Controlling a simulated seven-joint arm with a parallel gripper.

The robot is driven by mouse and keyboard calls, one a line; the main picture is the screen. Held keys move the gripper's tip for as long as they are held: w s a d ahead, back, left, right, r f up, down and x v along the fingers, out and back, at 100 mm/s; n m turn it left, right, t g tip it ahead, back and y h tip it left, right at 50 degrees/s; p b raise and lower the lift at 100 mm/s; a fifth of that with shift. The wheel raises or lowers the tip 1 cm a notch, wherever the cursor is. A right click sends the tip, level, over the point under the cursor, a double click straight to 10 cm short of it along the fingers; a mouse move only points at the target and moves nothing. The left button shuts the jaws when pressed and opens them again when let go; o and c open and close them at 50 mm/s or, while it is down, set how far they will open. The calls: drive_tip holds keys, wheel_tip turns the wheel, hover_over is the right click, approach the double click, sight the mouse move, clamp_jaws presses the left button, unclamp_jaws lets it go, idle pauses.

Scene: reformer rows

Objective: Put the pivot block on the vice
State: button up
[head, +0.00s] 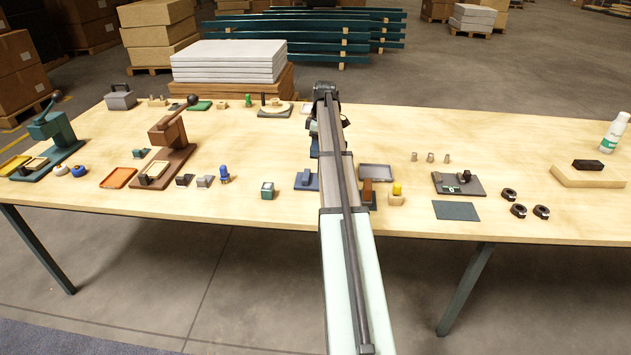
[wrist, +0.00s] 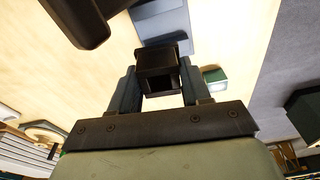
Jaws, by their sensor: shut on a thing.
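My gripper (wrist: 158,78) is shut on a small dark block, which I take to be the pivot block (wrist: 157,56), with a finger on each side of it in the wrist view. A blue-grey fixture, likely the vice (wrist: 160,20), lies just beyond the block in that view. In the head view its blue base (head: 305,181) shows at the table's front, left of my arm, which covers the rest. The held block is hidden there. I cannot tell whether the block touches the fixture.
A green-and-white box (head: 267,190) stands left of the blue base; it also shows in the wrist view (wrist: 214,78). A grey tray (head: 376,172) and a yellow-topped piece (head: 397,190) stand to the right. Dark rings (head: 518,210) lie farther right. A large dark shape crosses the wrist view's upper left.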

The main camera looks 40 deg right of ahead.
drive_tip(key=shift+s+a+f+n, duration=0.1)
drive_tip(key=shift+s+a+n, duration=0.2)
drive_tip(key=shift+n, duration=0.2)
drive_tip(key=shift+f, duration=4.95)
drive_tip(key=shift+f, duration=0.2)
drive_tip(key=o, duration=1.2)
drive_tip(key=r, duration=0.8)
drive_tip(key=s+d+r, duration=0.1)
drive_tip(key=r, duration=0.3)
drive_tip(key=shift+d+r, duration=0.1)
drive_tip(key=shift+r, duration=0.05)
drive_tip(key=shift+w, duration=0.1)
